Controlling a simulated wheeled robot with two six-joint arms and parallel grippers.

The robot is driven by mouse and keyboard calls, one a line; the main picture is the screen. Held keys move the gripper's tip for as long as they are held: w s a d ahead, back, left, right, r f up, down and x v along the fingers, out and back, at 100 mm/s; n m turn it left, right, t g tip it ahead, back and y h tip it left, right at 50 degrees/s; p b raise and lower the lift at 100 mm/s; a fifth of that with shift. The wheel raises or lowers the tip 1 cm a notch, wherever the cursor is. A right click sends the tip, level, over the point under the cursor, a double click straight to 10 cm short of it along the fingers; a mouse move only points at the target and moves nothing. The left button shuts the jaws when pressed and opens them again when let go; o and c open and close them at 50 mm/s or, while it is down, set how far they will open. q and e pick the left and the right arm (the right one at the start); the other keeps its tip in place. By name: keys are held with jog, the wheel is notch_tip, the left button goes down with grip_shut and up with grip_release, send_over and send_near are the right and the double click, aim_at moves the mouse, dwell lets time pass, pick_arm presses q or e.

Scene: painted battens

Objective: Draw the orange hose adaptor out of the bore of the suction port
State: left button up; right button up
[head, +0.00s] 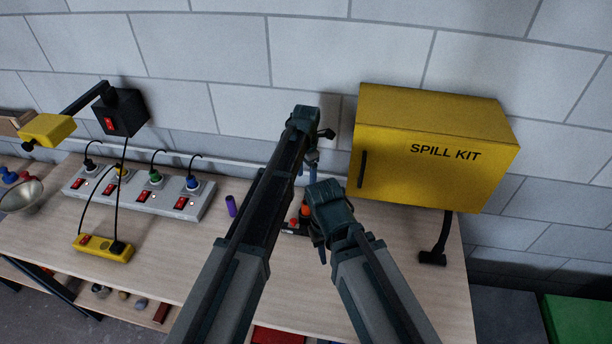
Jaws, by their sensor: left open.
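A small orange piece (305,211), which looks like the hose adaptor, shows between my two arms near the middle of the workbench. It sits just left of my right gripper, at a dark low block (290,231) that may be the suction port. My arms cover much of that block, so I cannot see the bore or how deep the adaptor sits. My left gripper (318,150) is open, above and behind the orange piece, near the wall. My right gripper (319,240) points down close beside the orange piece; its jaws are mostly hidden.
A yellow spill kit cabinet (430,150) stands close on the right. A grey socket strip (140,195), a purple cylinder (231,206) and a yellow socket block (103,247) are on the left. A black box with a yellow-headed lamp (47,130) is at the wall. The front bench top is clear.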

aim_at(306, 202)
pick_arm(q)
jog(key=shift+f, duration=0.15)
notch_tip(306, 202, down, 14)
jog(key=b, duration=1.4)
jog(key=shift+r, duration=0.2)
grip_shut()
jog(key=shift+r, duration=0.15)
jog(key=shift+r+p, duration=2.85)
jog(key=shift+p, duration=0.2)
